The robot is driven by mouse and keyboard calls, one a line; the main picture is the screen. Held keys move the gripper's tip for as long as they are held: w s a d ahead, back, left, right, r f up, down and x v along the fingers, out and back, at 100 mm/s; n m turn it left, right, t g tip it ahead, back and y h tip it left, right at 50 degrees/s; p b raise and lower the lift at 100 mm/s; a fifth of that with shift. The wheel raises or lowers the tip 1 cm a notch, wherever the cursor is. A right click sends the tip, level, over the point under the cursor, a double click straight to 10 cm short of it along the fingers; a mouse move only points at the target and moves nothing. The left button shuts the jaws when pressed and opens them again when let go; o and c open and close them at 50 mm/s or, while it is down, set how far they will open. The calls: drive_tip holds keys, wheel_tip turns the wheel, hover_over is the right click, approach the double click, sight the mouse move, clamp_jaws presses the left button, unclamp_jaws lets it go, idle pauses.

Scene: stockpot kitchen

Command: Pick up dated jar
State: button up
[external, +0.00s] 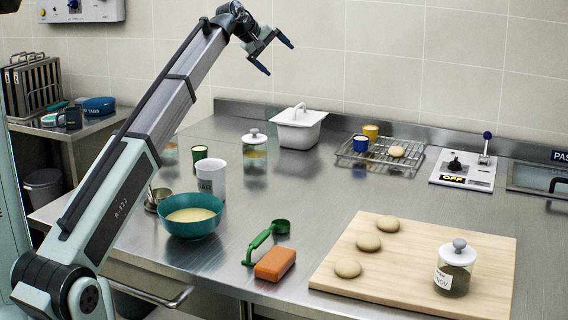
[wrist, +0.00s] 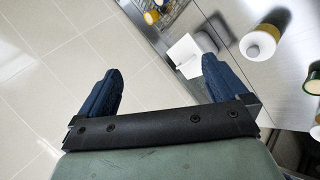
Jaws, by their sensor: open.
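A glass jar with a white lid, a grey knob and a white label reading NOV (external: 455,270) stands upright on the right part of the wooden board (external: 340,262). Its contents look dark. A similar lidded jar (external: 255,157), with no readable label, stands at the back of the counter. My gripper (external: 279,59) is open and empty, high above the back of the counter, far from the labelled jar. In the wrist view my gripper (wrist: 161,68) has its fingers spread with nothing between them. The labelled jar is not seen there.
Several dough rounds (external: 368,243) lie on the board. An orange block (external: 275,264) and green scoop (external: 265,240) lie left of it. A teal bowl (external: 190,216), white mug (external: 212,180), white container (external: 298,128) and wire rack (external: 380,156) stand around. The counter's middle is clear.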

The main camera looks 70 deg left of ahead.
drive_tip(key=s+a+r+n+t+y, duration=0.1)
drive_tip(key=s+a+r+n, duration=0.1)
drive_tip(key=s+a+n, duration=0.8)
drive_tip(key=s+a+r+n+t+y, duration=0.15)
drive_tip(key=s+a+n, duration=0.25)
drive_tip(key=s+a, duration=0.75)
drive_tip(key=s+a+r+n+t+y, duration=0.1)
drive_tip(key=s+a+r+n+t, duration=0.15)
drive_tip(key=s+a+n, duration=0.9)
drive_tip(key=s+d+f+m, duration=0.2)
drive_tip(key=f, duration=1.5)
drive_tip(key=s+d+f+m, duration=0.1)
drive_tip(key=d+f+m, duration=0.15)
drive_tip(key=f, duration=1.45)
drive_tip(key=shift+n+g, duration=0.3)
drive_tip(key=shift+d+x, duration=0.1)
drive_tip(key=shift+x, duration=1.65)
drive_tip(key=shift+d+x, duration=0.15)
drive_tip(key=shift+x, duration=1.6)
drive_tip(key=shift+w+r, duration=0.15)
drive_tip(key=shift+r, duration=0.05)
drive_tip(key=shift+c, duration=0.3)
drive_tip(key=c, duration=1.6)
drive_tip(key=shift+o, duration=0.2)
drive_tip(key=shift+r, duration=0.1)
wheel_tip(320, 180, up, 10)
drive_tip(key=shift+r, duration=0.1)
